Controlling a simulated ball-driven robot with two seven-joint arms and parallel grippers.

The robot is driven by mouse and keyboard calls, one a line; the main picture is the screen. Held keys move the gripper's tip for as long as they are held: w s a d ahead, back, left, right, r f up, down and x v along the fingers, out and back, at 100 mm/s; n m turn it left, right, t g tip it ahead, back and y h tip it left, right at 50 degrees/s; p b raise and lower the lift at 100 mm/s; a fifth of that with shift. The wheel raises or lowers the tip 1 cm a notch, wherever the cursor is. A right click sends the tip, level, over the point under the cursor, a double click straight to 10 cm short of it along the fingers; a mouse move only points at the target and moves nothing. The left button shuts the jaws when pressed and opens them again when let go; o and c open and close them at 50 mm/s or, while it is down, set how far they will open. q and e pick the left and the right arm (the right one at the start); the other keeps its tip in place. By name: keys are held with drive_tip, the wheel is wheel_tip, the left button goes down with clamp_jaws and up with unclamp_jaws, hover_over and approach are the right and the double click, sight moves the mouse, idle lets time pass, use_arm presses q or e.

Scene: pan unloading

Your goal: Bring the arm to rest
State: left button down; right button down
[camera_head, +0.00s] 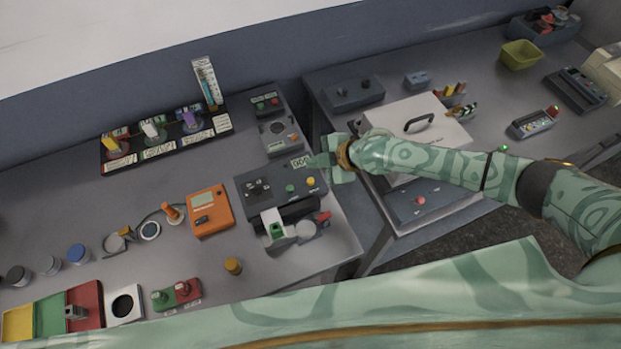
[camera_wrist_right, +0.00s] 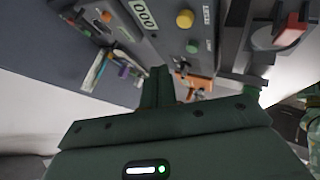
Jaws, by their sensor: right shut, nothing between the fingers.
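My right arm, pale green with darker swirls, reaches in from the right in the head view. Its gripper (camera_head: 318,163) is just right of a dark grey control box (camera_head: 276,177) with a display and coloured knobs, seemingly above the gap between the two tables. In the right wrist view the fingers (camera_wrist_right: 158,86) are shut together with nothing between them. The control box also shows there, with its numeric display and a yellow knob (camera_wrist_right: 185,19). No contact is visible, though the exact distance is hard to tell. My left gripper is not in view.
An orange meter (camera_head: 209,211) and a rack with coloured pieces (camera_head: 165,146) stand on the left table. A white box with a black handle (camera_head: 420,124) lies beneath and behind my right forearm on the right table. A green bin (camera_head: 520,55) stands farther back.

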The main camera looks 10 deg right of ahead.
drive_tip(key=shift+a, duration=0.1)
idle(0.3)
drive_tip(key=s+a+r+m, duration=0.2)
drive_tip(key=s+a+r, duration=0.3)
drive_tip(key=s+a, duration=0.35)
drive_tip(key=s+d+r+m+t+h, duration=0.1)
drive_tip(key=s+d+r+m+h, duration=0.2)
drive_tip(key=d, duration=0.6)
drive_tip(key=s+d+r+m+h, duration=0.1)
drive_tip(key=s+d+m+h, duration=0.35)
drive_tip(key=d, duration=0.45)
drive_tip(key=s+d+r+m+t+h, duration=0.1)
drive_tip(key=s+d+r+m+h, duration=0.2)
drive_tip(key=d, duration=0.6)
drive_tip(key=s+a+f+g+y+b, duration=0.1)
drive_tip(key=s+f+b, duration=0.15)
drive_tip(key=f, duration=1.05)
drive_tip(key=s+a+f+g+b, duration=0.2)
drive_tip(key=f+b, duration=0.2)
drive_tip(key=f, duration=0.9)
drive_tip(key=s+a+f+g+y+b, duration=0.1)
drive_tip(key=s+f+b, duration=0.15)
drive_tip(key=f, duration=1.05)
drive_tip(key=s+f+m+g+y+b, duration=0.1)
drive_tip(key=s+f+b, duration=0.6)
drive_tip(key=s+f, duration=1.1)
wheel_tip(320, 180, down, 3)
drive_tip(key=shift+s+d+r+m+g, duration=0.15)
drive_tip(key=shift+r+m+g, duration=0.05)
drive_tip(key=shift+m+g, duration=0.85)
